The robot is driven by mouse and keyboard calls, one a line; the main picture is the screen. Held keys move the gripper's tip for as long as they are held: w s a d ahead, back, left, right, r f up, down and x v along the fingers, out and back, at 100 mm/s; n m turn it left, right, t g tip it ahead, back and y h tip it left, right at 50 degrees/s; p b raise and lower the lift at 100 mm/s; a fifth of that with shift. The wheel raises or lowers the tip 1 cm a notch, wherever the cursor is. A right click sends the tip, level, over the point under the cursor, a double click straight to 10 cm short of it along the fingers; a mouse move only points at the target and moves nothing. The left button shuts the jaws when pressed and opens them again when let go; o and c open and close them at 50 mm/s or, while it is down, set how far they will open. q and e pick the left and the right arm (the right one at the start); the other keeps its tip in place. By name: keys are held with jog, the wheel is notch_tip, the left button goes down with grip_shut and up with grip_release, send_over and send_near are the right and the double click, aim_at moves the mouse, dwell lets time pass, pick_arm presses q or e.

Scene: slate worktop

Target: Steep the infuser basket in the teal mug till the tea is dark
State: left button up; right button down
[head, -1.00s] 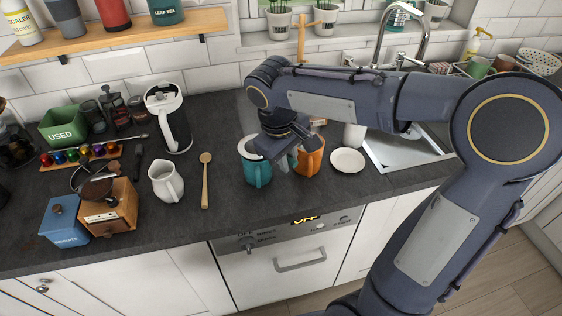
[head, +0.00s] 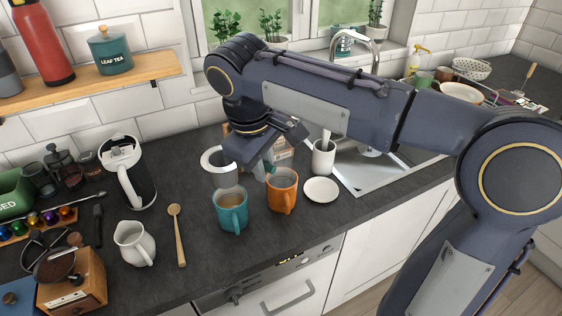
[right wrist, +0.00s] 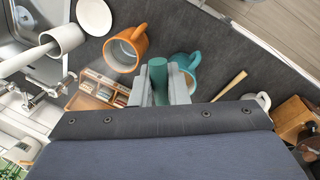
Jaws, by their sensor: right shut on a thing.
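The teal mug (head: 232,216) stands upright on the dark worktop, with brownish liquid visible inside. It also shows in the right wrist view (right wrist: 189,64), partly behind my fingers. The infuser basket (head: 224,179), with a pale rim ring and greyish see-through body, hangs above the mug; its lower end is close to the mug's mouth, and I cannot tell whether it is clear of the rim. My right gripper (head: 264,163) is shut on its teal handle, which shows between the fingers in the right wrist view (right wrist: 158,78). My left gripper is out of view.
An orange mug (head: 282,192) stands just right of the teal mug, with a small white dish (head: 321,190) beyond it. A tea box (right wrist: 105,88) is behind. Bare worktop lies before the mugs.

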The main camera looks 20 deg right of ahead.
jog(key=shift+s+d+f+b, duration=0.1)
jog(key=shift+s+f+b, duration=0.05)
jog(key=shift+f+b, duration=0.25)
notch_tip(320, 180, down, 11)
jog(key=b, duration=0.8)
jog(key=shift+r, duration=0.2)
dwell(6.1)
